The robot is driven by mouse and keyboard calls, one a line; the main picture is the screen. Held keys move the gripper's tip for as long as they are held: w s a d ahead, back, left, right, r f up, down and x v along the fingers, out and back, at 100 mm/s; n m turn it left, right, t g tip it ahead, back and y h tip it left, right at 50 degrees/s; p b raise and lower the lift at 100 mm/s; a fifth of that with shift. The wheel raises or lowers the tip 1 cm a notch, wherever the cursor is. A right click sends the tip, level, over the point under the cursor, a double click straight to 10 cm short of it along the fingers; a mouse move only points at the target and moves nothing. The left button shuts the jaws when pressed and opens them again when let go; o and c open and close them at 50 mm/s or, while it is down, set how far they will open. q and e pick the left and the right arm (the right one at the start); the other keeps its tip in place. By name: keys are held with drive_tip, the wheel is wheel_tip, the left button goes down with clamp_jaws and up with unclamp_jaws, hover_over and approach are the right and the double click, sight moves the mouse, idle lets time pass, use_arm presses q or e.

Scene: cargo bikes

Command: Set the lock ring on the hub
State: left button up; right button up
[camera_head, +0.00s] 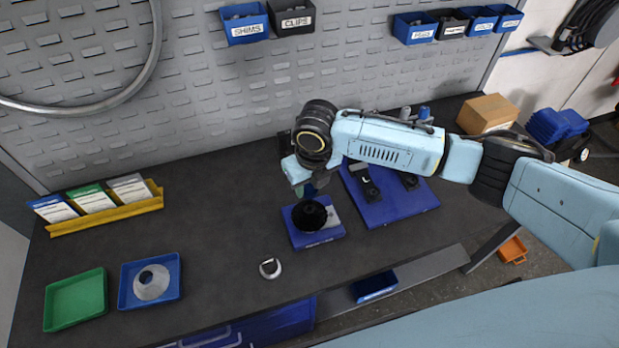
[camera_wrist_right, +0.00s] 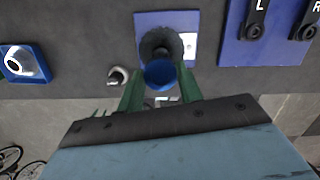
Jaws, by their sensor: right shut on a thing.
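In the head view my right gripper (camera_head: 303,180) points down just behind and above a black hub (camera_head: 310,216) on a blue-and-white stand (camera_head: 328,235). The right wrist view shows the green fingers (camera_wrist_right: 160,88) shut on a blue round piece (camera_wrist_right: 160,74), apparently the lock ring. It overlaps the near edge of the dark hub (camera_wrist_right: 158,43) in that view. I cannot tell whether they touch. In the head view the held piece is mostly hidden by the gripper. My left gripper is not in view.
A loose silver ring (camera_head: 270,268) lies left of the stand. The bench middle left is clear.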

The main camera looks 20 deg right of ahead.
sight(311, 190)
drive_tip(key=shift+f+b, duration=2.15)
drive_tip(key=shift+b, duration=0.2)
drive_tip(key=shift+f, duration=0.8)
drive_tip(key=shift+f, duration=0.5)
drive_tip(key=o, duration=1)
drive_tip(key=shift+o, duration=0.2)
